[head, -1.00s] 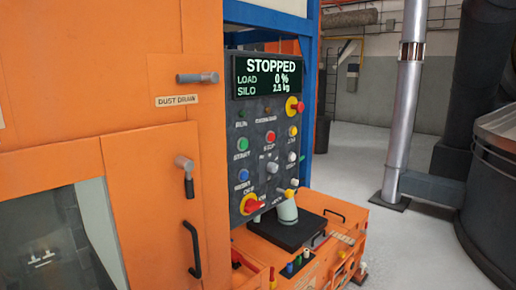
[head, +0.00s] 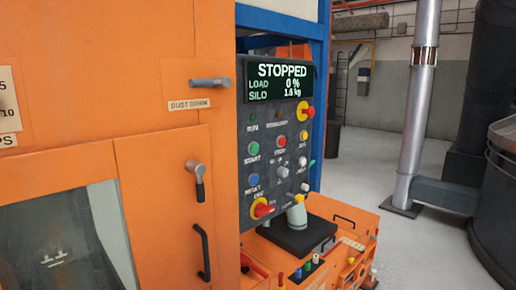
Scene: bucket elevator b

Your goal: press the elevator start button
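The green start button (head: 253,148) sits on the left side of the dark control panel (head: 266,184), with a label under it that appears to read START. The display (head: 278,78) at the panel's top reads STOPPED, LOAD 0 % and SILO about 1.6 kg. A red button (head: 280,141) is to the right of the green one and a blue button (head: 253,180) is below it. Neither of my grippers shows in the head view, and nothing covers the green button.
Red-and-yellow knobs stick out at the panel's upper right (head: 306,111) and lower left (head: 262,208). An orange cabinet with a black door handle (head: 202,252) stands left of the panel. An orange unit (head: 345,228) juts out below. Grey floor (head: 420,250) is open to the right.

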